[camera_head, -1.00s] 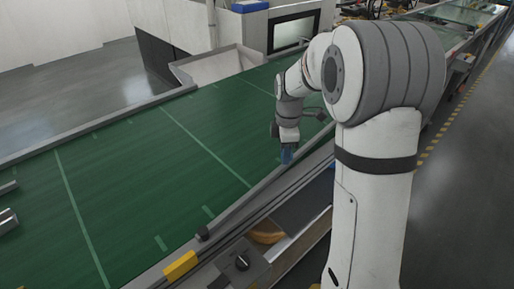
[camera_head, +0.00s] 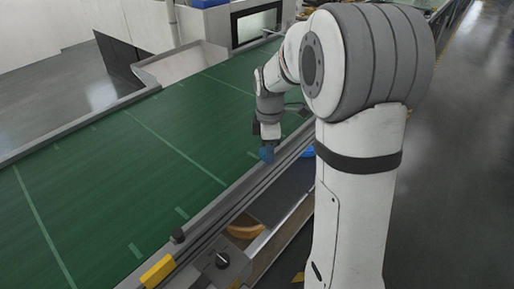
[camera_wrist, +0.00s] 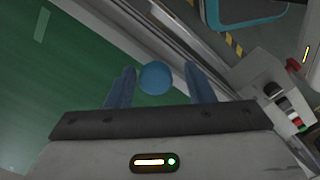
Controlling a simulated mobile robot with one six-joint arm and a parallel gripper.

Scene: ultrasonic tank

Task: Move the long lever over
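My gripper (camera_wrist: 162,82) points down with its two blue fingers spread apart in the wrist view. A round blue knob (camera_wrist: 156,77) shows between the fingers, closer to the left one, with a gap visible on each side. I cannot tell its height relative to the fingertips, and any lever shaft below it is hidden. In the head view my gripper (camera_head: 267,150) is small, with blue at its tip, over the near edge rail of the green conveyor. No long lever shows plainly there.
The green conveyor (camera_head: 110,175) fills the left. A control box (camera_head: 222,262) with a black knob and a yellow block (camera_head: 158,271) sit along its near edge. In the wrist view, a box with a red button (camera_wrist: 293,65) stands at the right. Open floor lies right of my arm.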

